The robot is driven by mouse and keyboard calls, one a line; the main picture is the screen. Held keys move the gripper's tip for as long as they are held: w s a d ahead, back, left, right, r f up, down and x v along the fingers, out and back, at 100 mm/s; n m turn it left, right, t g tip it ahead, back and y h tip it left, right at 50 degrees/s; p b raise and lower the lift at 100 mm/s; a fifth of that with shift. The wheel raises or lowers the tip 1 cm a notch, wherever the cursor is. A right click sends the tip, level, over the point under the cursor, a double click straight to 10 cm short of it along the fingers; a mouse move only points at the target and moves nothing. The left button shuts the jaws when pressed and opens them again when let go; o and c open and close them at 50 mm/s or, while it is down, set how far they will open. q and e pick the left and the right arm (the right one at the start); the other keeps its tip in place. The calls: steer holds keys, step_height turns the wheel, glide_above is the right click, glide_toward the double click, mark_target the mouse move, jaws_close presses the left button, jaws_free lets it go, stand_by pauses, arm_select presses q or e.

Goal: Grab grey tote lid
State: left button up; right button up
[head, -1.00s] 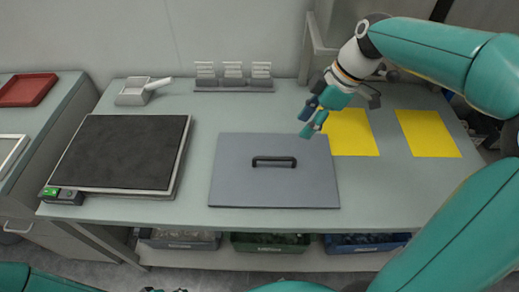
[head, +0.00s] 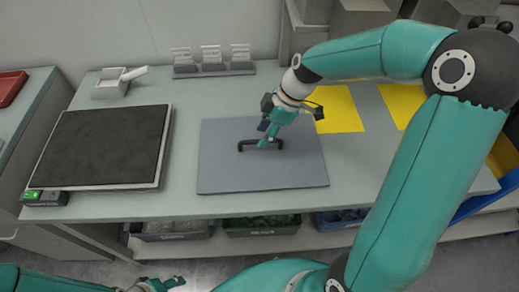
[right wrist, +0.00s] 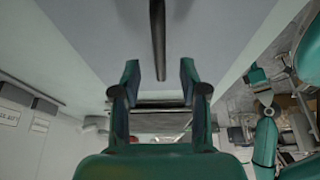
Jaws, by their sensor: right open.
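The grey tote lid (head: 232,174) lies flat on the workbench, with a black bar handle (head: 246,146) at its middle. My right gripper (head: 264,143) is at the handle, over the lid, and hides part of it. In the right wrist view my right gripper (right wrist: 159,76) is open, and the dark handle (right wrist: 158,40) runs in between its two fingers without either finger visibly closed on it. The lid also fills much of that view (right wrist: 90,35). My left gripper (head: 158,285) shows only partly at the bottom edge of the head view, away from the lid.
A black-topped plate (head: 103,145) is left of the lid. Yellow sheets (head: 335,108) lie to the right. A small grey box (head: 112,86) and a rack (head: 213,65) stand at the back. Bins, one green (head: 262,226), sit below the bench.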

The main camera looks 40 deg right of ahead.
steer(key=x, duration=0.4)
steer(key=shift+d+f, duration=0.15)
steer(key=shift+d, duration=0.05)
jaws_close()
